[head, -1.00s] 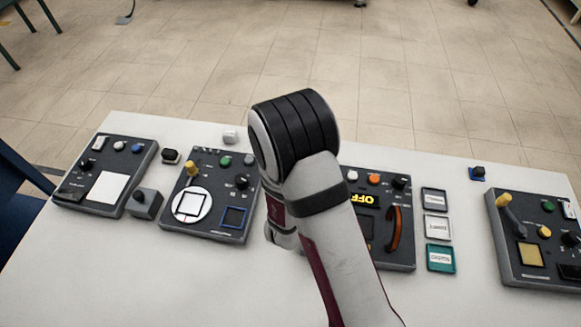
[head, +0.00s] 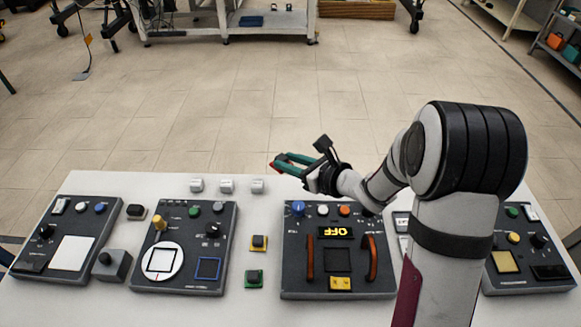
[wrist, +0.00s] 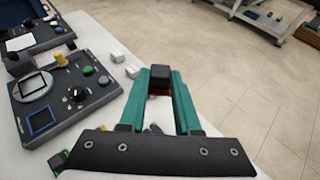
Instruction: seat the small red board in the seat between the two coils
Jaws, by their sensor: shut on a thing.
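My gripper (head: 281,163) has teal fingers and is raised at the far side of the table, pointing left. It is shut on the small red board (wrist: 163,93), which shows as a thin red edge under a black block between the fingertips in the wrist view. Most of the board is hidden by the fingers. The two coils, a left one (head: 310,258) and a right one (head: 372,257), stand orange-brown on the dark panel with the OFF display. Between them is the dark square seat (head: 337,260), which looks empty. The gripper is above and beyond this panel, apart from it.
A yellow board (head: 258,243) and a green board (head: 254,279) lie left of the coil panel. Three white blocks (head: 227,186) stand at the table's far edge. Other panels stand at left (head: 68,240) and right (head: 515,262). My arm hides part of the right side.

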